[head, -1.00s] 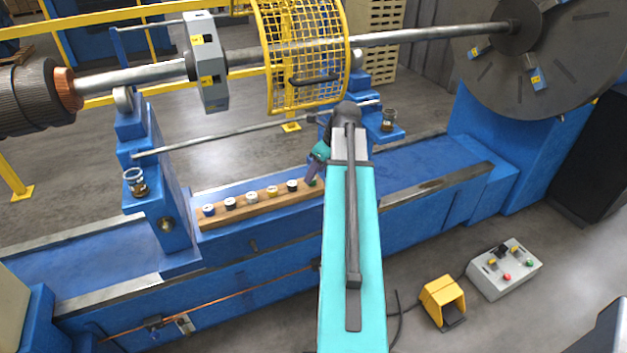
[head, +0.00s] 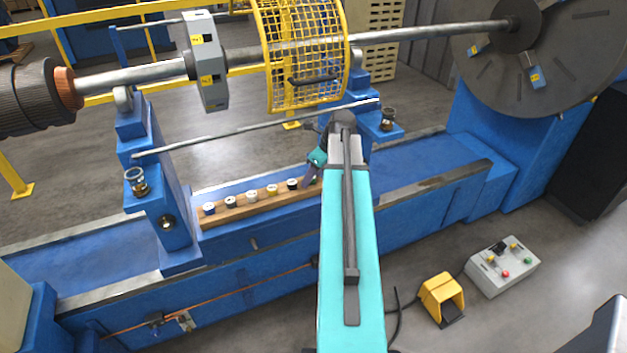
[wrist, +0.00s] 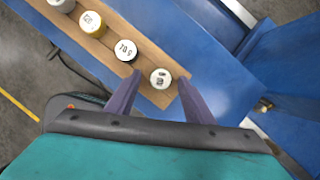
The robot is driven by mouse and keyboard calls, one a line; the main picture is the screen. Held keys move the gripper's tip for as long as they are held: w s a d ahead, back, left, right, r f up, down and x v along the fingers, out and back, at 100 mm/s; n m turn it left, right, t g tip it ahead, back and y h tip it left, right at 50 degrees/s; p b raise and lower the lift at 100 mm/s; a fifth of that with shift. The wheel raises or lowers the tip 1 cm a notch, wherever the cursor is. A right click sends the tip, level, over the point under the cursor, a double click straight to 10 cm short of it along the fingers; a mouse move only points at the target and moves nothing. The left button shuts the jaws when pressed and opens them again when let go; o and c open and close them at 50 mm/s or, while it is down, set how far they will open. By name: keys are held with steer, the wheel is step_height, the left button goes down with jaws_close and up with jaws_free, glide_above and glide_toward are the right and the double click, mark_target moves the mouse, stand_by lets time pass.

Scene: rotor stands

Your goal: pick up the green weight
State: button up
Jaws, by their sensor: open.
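In the wrist view, my open gripper (wrist: 158,83) has its two purple fingertips on either side of the end weight (wrist: 160,77), a short cylinder with a marked white top. Its side colour is hard to make out, so I cannot confirm that it is the green weight. No other weight in view looks green. I cannot tell whether the fingers touch it or how far down they reach. In the head view, my gripper (head: 309,178) is at the right end of the wooden rack (head: 240,212) and hides that end.
Several other weights stand in a row on the rack, the closest a black-sided one (wrist: 125,50), just left of my left finger. A yellow one (wrist: 92,22) is further along. A blue stand (head: 378,118) and a horizontal rod (head: 230,131) are near my arm.

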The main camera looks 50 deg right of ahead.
jaws_close()
steer(key=shift+r, duration=0.1)
steer(key=shift+r+b, duration=0.75)
steer(key=shift+r, duration=0.75)
steer(key=s+d+r+b, duration=0.1)
steer(key=s+b, duration=0.2)
steer(key=s, duration=1.3)
steer(key=shift+d+r+b, duration=0.35)
steer(key=shift+r, duration=0.05)
steer(key=shift+r, duration=0.2)
steer(key=shift+r+p, duration=2.3)
steer(key=shift+p, duration=0.25)
